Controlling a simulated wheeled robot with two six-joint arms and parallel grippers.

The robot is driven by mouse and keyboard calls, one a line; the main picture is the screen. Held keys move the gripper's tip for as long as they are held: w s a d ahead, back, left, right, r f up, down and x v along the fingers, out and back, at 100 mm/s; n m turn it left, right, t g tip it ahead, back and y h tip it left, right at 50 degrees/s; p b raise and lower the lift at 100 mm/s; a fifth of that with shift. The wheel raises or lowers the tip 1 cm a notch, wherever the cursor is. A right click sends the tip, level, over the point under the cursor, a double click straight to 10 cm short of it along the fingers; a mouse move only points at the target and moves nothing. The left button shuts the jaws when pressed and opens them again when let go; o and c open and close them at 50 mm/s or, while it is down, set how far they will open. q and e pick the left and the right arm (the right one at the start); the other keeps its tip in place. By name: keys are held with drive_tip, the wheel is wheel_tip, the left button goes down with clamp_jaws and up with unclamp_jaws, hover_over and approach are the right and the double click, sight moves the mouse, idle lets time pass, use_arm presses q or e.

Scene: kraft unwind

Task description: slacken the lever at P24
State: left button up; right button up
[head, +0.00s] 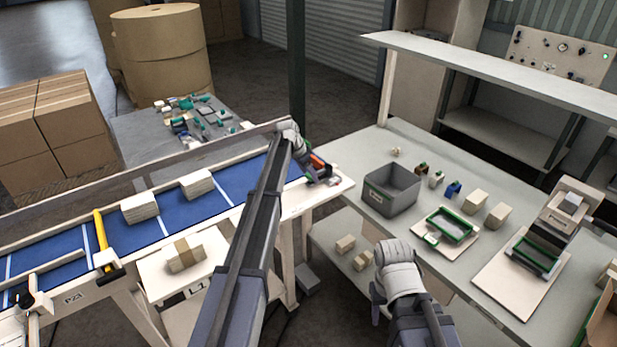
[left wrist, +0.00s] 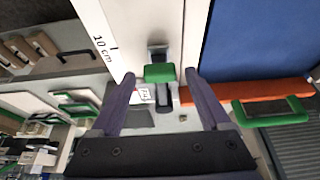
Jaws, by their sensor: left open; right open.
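A small green lever or clamp head (left wrist: 160,73) with a dark stem sits on the edge of the white rail in the left wrist view. A small white tag with a red edge (left wrist: 144,94) is beside it; its text is too small to read surely. My left gripper (left wrist: 161,92) is open, one finger on each side of the green piece, with nothing gripped. In the head view my left gripper (head: 322,176) is at the far right end of the blue conveyor (head: 240,181), largely hiding the lever. My right gripper (head: 377,300) is open and empty, low before the grey table.
An orange bar (left wrist: 258,115) and a green handle (left wrist: 270,111) lie close right of the left gripper. A yellow lever (head: 101,240) stands by the P23 label (head: 73,298). A grey bin (head: 391,188) and green-framed trays are on the right table.

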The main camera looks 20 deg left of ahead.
use_arm(q)
drive_tip(key=shift+c, duration=0.2)
clamp_jaws()
idle(0.4)
idle(0.8)
